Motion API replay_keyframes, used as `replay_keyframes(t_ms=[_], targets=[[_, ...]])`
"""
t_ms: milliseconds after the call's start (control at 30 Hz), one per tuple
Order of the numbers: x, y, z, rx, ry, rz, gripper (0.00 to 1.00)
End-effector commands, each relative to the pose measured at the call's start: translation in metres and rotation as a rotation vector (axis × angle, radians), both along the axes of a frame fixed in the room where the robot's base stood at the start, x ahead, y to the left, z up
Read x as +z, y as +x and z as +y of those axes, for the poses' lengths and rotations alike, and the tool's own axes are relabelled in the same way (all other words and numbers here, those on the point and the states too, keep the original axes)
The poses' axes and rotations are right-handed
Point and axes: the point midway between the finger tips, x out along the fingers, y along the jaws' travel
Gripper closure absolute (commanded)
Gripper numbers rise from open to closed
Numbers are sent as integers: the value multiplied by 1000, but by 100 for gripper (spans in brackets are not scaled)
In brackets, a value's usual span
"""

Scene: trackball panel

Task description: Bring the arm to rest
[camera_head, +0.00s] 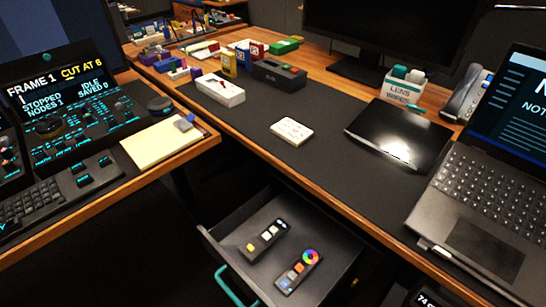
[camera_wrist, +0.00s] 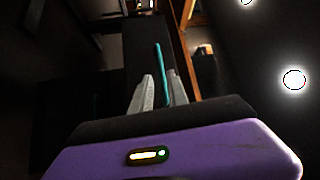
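My gripper (camera_wrist: 159,82) shows only in the wrist view. Its two pale fingers stand apart with a gap between them, and nothing is clasped. A teal bar (camera_wrist: 160,60), which looks like the drawer handle, shows beyond and between the fingertips. The arm and gripper are not visible in the head view. There, the drawer (camera_head: 222,240) below the desk is pulled open, with its teal handle (camera_head: 235,287) at the front. Two small remotes, one with yellow and white buttons (camera_head: 265,240) and one with a colour wheel (camera_head: 298,272), lie inside.
The desk (camera_head: 330,165) above the drawer holds a white card box (camera_head: 291,131), a black tablet (camera_head: 400,135), an open laptop (camera_head: 475,185) and several small boxes. A control panel desk (camera_head: 75,110) stands at the left. The open drawer juts into the floor space.

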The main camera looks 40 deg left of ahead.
Motion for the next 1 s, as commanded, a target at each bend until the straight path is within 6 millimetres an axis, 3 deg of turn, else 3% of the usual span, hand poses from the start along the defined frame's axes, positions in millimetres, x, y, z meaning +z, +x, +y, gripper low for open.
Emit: replay_keyframes(t_ms=[267,367,467,667,833,1000], targets=[[-3,-3,4,12,-58,-40,80],[23,-3,15,32,-119,-152,80],[42,1,0,13,-205,-252,80],[70,22,-69,-105,-430,-407,80],[93,38,-154,-239,-685,-494,80],[118,39,-243,-356,-967,-525,80]])
